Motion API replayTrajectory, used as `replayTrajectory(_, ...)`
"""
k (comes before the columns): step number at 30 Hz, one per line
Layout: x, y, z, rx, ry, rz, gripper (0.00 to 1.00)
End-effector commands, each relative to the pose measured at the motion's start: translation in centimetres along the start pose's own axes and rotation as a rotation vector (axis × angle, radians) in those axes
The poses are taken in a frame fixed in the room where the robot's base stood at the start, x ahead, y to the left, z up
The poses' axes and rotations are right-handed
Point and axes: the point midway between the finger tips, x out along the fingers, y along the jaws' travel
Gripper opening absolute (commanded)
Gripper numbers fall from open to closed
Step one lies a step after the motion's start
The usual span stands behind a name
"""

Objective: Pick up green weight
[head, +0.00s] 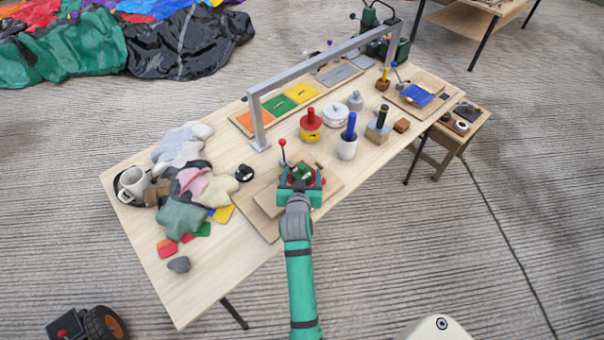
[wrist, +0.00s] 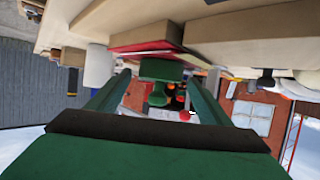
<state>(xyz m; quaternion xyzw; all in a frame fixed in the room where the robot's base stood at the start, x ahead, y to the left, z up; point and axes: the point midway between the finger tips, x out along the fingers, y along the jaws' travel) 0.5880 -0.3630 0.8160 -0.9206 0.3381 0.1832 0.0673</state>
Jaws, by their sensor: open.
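The green weight (wrist: 162,71) is dark green and knob-shaped. It sits between the two fingers of my gripper (wrist: 157,88) in the wrist view, with gaps visible at both sides. The wrist picture appears upside down, and the weight is beside a red flat surface (wrist: 145,36). In the head view, my gripper (head: 301,180) is over the wooden board at the table's near edge, and the green weight (head: 303,172) shows only partly between its fingers. My gripper is open around the weight and not closed on it.
A red-knobbed lever (head: 283,152) stands close to my gripper. The table's front left is mostly clear.

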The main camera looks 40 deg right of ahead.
Motion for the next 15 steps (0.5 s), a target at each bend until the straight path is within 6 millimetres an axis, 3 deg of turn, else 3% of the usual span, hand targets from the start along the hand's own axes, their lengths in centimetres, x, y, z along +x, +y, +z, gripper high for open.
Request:
replayTrajectory(2, -0.02, 0.0, 0.01, 0.0, 0.0, 0.0, 0.72)
replayTrajectory(3, -0.02, 0.01, 0.01, 0.0, 0.0, 0.0, 0.68)
replayTrajectory(12, -0.08, -0.01, -0.26, 0.0, 0.006, 0.0, 0.0)
replayTrajectory(15, -0.08, -0.02, -0.25, 0.0, 0.005, 0.0, 0.0)
